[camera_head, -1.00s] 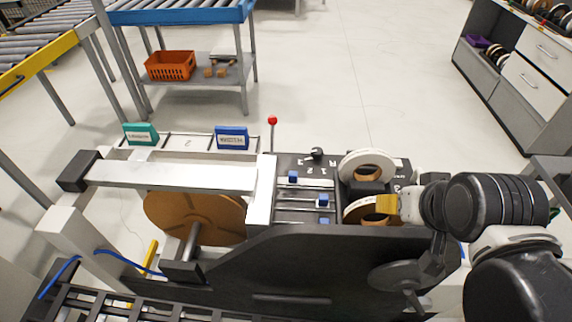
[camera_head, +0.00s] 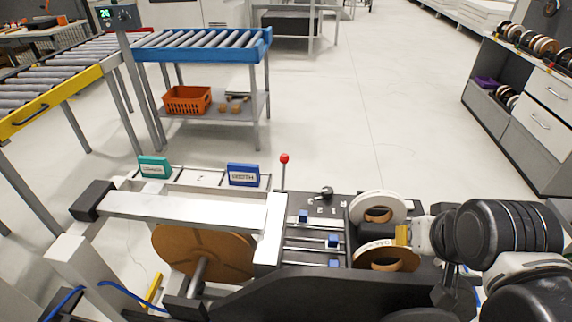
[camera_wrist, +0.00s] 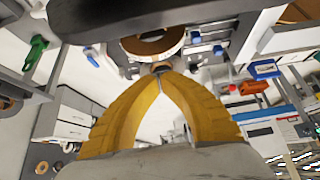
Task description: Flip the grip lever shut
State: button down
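A lever with a red ball knob (camera_head: 284,158) stands upright at the back of the edge banding machine, left of the tape rolls. A small black lever or knob (camera_head: 325,192) sits on the dark panel with white markings. I cannot tell which one is the grip lever. My gripper (camera_head: 402,235) is at the right of the machine, beside two tape rolls, its yellow fingers pointing left. In the wrist view the yellow fingertips (camera_wrist: 161,69) meet in an arch, with nothing clearly held between them. A tape roll (camera_wrist: 153,42) lies beyond them.
An upper white roll (camera_head: 378,208) and lower brown roll (camera_head: 386,256) are close to my fingers. Blue sliders (camera_head: 332,240) sit on rails left of them. Green (camera_head: 154,167) and blue (camera_head: 243,174) labelled blocks stand on the back rail.

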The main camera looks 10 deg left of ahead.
jog(key=w+a+r+p, duration=0.1)
jog(key=w+a+r, duration=0.2)
jog(key=w, duration=0.5)
jog(key=w+a+r+g+p, duration=0.1)
jog(key=w+a+r, duration=0.15)
jog(key=w, duration=0.45)
jog(key=w+a+r+p, duration=0.15)
jog(key=w+a, duration=0.25)
jog(key=w, duration=0.4)
jog(key=w+a+f+m+p, duration=0.1)
jog(key=w+a+f, duration=0.5)
jog(key=w+a, duration=0.2)
jog(key=w+a+f+m+h+p, duration=0.1)
jog(key=w+a+f, duration=0.4)
jog(key=w+a, duration=0.4)
jog(key=shift+a+f+g, duration=0.3)
jog(key=shift+a+f, duration=0.05)
jog(key=shift+a, duration=0.1)
jog(key=shift+w+f, duration=0.15)
jog(key=b+x, duration=0.3)
jog(key=x, duration=0.7)
jog(key=s, duration=0.2)
jog(key=s+r+b, duration=0.1)
jog(key=s, duration=0.1)
jog(key=shift+a, duration=0.15)
